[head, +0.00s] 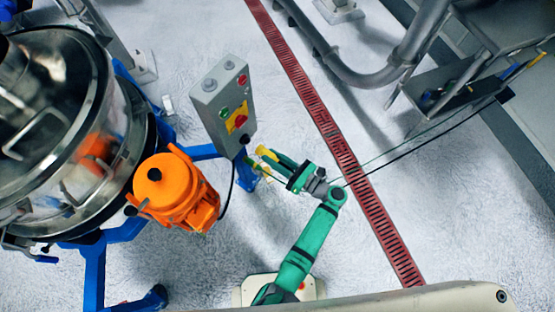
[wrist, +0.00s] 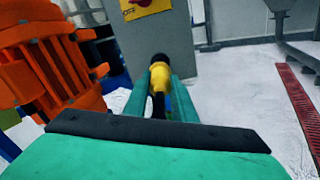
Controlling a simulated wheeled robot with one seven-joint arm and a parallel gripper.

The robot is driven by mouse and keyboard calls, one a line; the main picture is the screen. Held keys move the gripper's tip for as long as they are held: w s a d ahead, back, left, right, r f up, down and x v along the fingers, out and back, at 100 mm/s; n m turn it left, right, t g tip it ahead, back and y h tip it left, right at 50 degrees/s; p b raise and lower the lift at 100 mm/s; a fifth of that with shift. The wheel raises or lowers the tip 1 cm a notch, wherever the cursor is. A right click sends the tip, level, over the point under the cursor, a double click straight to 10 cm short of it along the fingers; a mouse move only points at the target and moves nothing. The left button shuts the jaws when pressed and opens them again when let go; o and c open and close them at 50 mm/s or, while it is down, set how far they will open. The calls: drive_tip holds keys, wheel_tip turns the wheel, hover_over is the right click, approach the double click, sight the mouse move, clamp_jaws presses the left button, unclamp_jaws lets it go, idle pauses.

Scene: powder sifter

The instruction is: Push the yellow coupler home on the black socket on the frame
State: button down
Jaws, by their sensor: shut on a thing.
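The yellow coupler (head: 263,151) is between the fingers of my gripper (head: 270,161), which is shut on it. In the wrist view the coupler (wrist: 159,79) points away from me, between the two green fingers (wrist: 162,98). The black socket (head: 244,139) is at the lower end of the grey control box. In the head view a small gap shows between coupler and socket. In the wrist view the socket (wrist: 160,59) shows just beyond the coupler's front, roughly in line with it; the depth between them is hard to tell there.
The grey control box (head: 222,98) with buttons and a red-yellow switch stands just beyond the gripper. An orange motor (head: 178,190) and blue frame (head: 200,152) are to the left. A red floor grate (head: 340,150) runs on the right. Thin cables trail right from the gripper.

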sight(261, 150)
drive_tip(key=shift+x, duration=1.9)
drive_tip(key=shift+x, duration=0.95)
idle(0.7)
drive_tip(key=c, duration=1.4)
unclamp_jaws()
drive_tip(key=shift+d, duration=0.1)
drive_tip(key=v, duration=1)
drive_tip(key=shift+s+d, duration=0.2)
drive_tip(key=shift+d, duration=0.1)
